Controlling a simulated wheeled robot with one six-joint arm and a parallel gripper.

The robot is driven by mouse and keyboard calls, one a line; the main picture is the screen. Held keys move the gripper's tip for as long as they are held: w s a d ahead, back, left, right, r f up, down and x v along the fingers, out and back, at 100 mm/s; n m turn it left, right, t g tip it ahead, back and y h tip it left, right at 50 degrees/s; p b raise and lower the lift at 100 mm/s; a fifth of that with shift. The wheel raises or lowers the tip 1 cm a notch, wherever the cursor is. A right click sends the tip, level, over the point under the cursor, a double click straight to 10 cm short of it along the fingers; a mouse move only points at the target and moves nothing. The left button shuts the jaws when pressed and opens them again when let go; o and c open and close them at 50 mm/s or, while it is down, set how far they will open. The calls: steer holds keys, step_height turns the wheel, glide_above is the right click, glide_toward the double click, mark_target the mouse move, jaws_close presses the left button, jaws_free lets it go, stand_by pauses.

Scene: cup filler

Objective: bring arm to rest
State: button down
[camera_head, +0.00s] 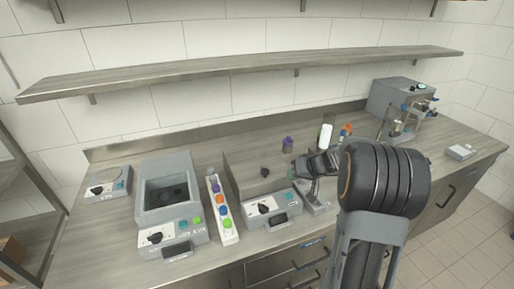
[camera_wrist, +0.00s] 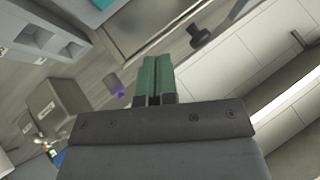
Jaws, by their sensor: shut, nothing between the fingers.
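My gripper (camera_wrist: 157,80) shows in the wrist view with its two green fingers pressed together and nothing between them. In the head view my arm comes up from the lower right and reaches left over the counter. There my gripper (camera_head: 296,174) is small and partly hidden by my wrist. It hangs above the counter behind the machine with a dial, and appears apart from the things around it. The wrist view is tilted, with the counter and wall running diagonally.
A steel machine (camera_head: 402,97) stands far right. A shelf (camera_head: 240,68) runs above.

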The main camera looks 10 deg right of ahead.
steer(key=shift+m, duration=0.4)
steer(key=s+f+m, duration=0.1)
steer(key=s+f+g, duration=0.1)
steer(key=s, duration=0.1)
steer(key=shift+a+f+m+g, duration=0.2)
steer(key=shift+m+g, duration=0.1)
steer(key=shift+m, duration=0.1)
steer(key=s+a+r+n+h, duration=0.1)
steer(key=s+a+r+h, duration=0.1)
steer(key=s, duration=0.4)
steer(key=s+a+r+n+h, duration=0.1)
steer(key=s+a+r+h, duration=0.1)
steer(key=s+a+r, duration=0.2)
steer(key=s+a+r+n+g+h, duration=0.1)
steer(key=s+a+r+h, duration=0.1)
steer(key=s+a, duration=0.3)
steer(key=s+r, duration=0.1)
steer(key=s, duration=0.3)
steer(key=shift+r, duration=0.15)
steer(key=shift+s+d, duration=0.1)
